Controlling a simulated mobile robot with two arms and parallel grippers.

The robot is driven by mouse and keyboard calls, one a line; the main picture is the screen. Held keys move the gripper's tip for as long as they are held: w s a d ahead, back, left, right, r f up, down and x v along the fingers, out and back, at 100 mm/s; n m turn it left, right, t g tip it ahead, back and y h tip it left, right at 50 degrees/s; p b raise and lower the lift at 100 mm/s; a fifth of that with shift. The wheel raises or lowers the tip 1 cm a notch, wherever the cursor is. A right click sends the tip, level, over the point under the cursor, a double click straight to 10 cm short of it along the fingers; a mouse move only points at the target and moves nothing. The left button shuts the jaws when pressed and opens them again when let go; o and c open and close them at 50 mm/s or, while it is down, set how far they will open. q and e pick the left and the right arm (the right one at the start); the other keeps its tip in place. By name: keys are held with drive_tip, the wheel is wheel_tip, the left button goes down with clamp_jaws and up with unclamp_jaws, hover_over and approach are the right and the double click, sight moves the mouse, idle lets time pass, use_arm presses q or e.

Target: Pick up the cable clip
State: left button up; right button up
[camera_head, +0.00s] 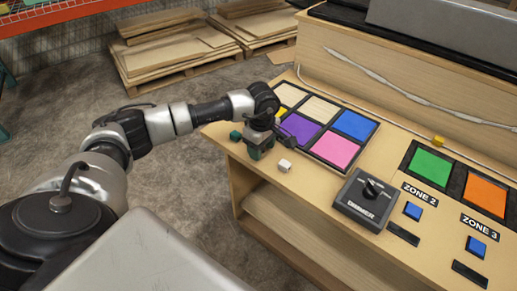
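A small white block (285,166), which may be the cable clip, rests on the wooden bench top near its front edge. A small yellow piece (438,141) sits by the thin cable farther back on the right; I cannot tell for sure which of the two is the clip. My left gripper (262,144) points down over the bench's left end, just left of the white block and apart from it. Dark green parts show at the gripper; its fingers are too small and covered to tell whether they are open or hold anything. My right gripper is out of view.
Colored panels (335,150) lie behind the gripper. A dark dimmer box (368,200) with a knob stands right of the white block. Green (430,164) and orange (485,196) panels and blue buttons (413,211) lie farther right. Wood pallets (175,55) stand on the floor behind.

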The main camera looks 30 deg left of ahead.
use_arm(q)
drive_tip(key=c, duration=0.9)
drive_tip(key=shift+r, duration=0.15)
